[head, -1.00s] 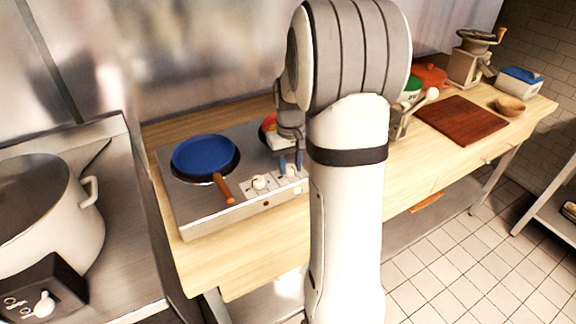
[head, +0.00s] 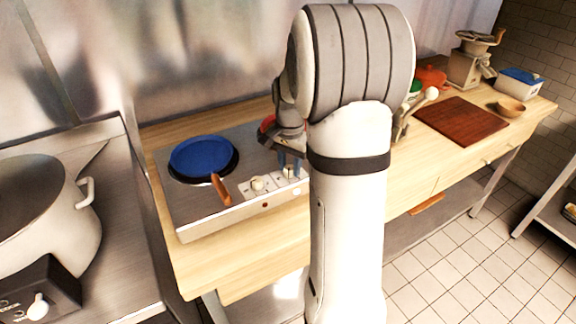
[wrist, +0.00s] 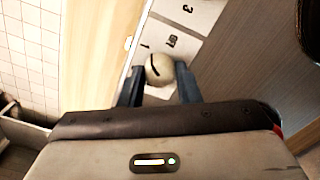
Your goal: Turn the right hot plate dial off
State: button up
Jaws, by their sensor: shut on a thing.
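The steel hot plate (head: 225,215) stands on the wooden counter, with two pale dials on its front panel. The left dial (head: 257,183) is uncovered. The right dial (head: 289,172) is at my gripper (head: 290,164), and my arm hides part of that side. In the wrist view, the right dial (wrist: 160,69) is round and cream with a dark slanted pointer line. Printed marks, including a 1 and a 3, lie on the white panel beyond it. My gripper (wrist: 159,74) has its two blue-grey fingers on either side of this dial, shut on it.
A blue pan (head: 202,156) sits on the left plate, its brown handle (head: 221,190) reaching toward the dials. A red item (head: 267,124) shows behind my wrist. A large pot (head: 45,215) stands at left; a cutting board (head: 462,120) lies at right.

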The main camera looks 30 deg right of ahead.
jog(key=m, duration=0.5)
jog(key=shift+s+a+f+m, duration=0.1)
jog(key=shift+s+f+m, duration=0.1)
jog(key=shift+m, duration=0.1)
jog(key=shift+m+b, duration=0.35)
jog(key=shift+m, duration=1.95)
jog(key=o, duration=1)
jog(key=shift+w+r, duration=0.1)
jog(key=shift+r, duration=0.05)
